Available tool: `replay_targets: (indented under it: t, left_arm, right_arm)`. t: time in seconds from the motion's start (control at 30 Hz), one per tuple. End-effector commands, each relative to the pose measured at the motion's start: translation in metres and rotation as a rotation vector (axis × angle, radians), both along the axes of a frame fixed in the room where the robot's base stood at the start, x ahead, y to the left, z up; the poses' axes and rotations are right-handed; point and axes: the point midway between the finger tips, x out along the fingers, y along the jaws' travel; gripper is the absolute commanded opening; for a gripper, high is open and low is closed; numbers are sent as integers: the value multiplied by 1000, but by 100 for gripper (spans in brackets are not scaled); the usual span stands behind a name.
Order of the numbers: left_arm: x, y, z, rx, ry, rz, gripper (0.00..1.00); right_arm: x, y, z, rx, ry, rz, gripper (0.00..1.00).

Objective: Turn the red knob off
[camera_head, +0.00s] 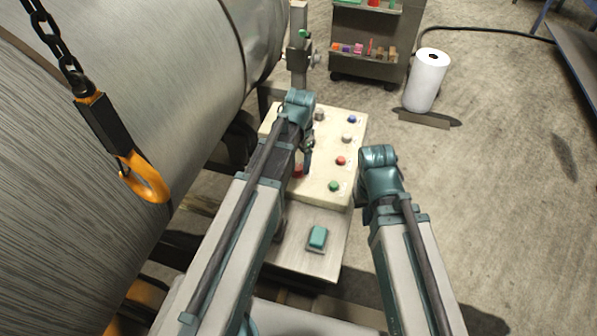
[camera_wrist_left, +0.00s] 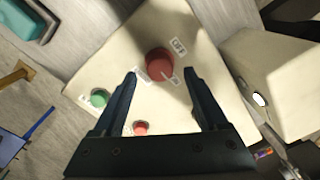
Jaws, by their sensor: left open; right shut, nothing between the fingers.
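The red knob (camera_wrist_left: 160,64) is round, with a pale pointer line, on the cream control panel (camera_wrist_left: 110,62). In the head view the red knob (camera_head: 298,171) shows partly beside my left arm, on the cream panel (camera_head: 318,189). My left gripper (camera_wrist_left: 160,74) is open, its fingertips on either side of the red knob in the wrist view. I cannot tell whether they touch it. In the head view my left gripper (camera_head: 307,158) points down over the panel. My right arm ends just right of the panel, its fingers hidden behind its wrist.
A smaller red button (camera_head: 340,161), a green button (camera_head: 333,186) and a blue button (camera_head: 352,119) sit on the panel. A teal box (camera_head: 318,237) lies in front. An orange hook (camera_head: 146,180) hangs left by a large metal roll (camera_head: 110,130). Floor at right is mostly clear.

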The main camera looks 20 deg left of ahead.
Motion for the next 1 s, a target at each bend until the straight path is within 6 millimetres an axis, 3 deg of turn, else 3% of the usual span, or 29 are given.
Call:
replay_targets:
  t: [0.03, 0.13, 0.5, 0.93, 1.0]
  left_arm:
    - [0, 0, -13, 0, 0, 0, 76]
    - [0, 1, -20, 0, 0, 0, 76]
    - [0, 1, -22, 0, 0, 0, 76]
    - [0, 1, -22, 0, 0, 0, 0]
    - [0, 1, -22, 0, 0, 0, 0]
  right_arm:
    - [0, 0, -13, 0, 0, 0, 0]
    - [0, 0, -20, 0, 0, 0, 0]
    - [0, 0, -22, 0, 0, 0, 0]
    - [0, 0, -22, 0, 0, 0, 0]
    - [0, 0, -22, 0, 0, 0, 0]
